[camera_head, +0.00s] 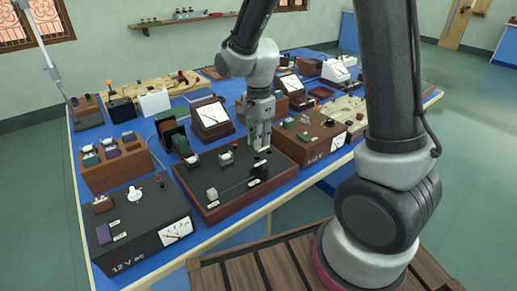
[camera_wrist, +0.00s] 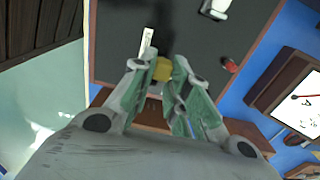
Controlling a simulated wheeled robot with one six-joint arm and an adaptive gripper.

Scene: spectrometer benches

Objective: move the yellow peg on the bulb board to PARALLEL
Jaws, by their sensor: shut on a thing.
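The bulb board is a dark panel in a brown wooden frame; it lies on the blue bench in the head view (camera_head: 225,189) and fills the upper middle of the wrist view (camera_wrist: 120,45). My gripper (camera_head: 262,146) points down over its far right part. In the wrist view my gripper (camera_wrist: 160,80) is shut on the yellow peg (camera_wrist: 162,69), which shows between the fingertips. A white label (camera_wrist: 147,42) lies beside the peg; its writing is too small to read. The peg's lower end and its seat are hidden by the fingers.
A dial meter (camera_head: 211,116) stands behind. A red terminal (camera_wrist: 230,65) shows on the board. The bench is crowded.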

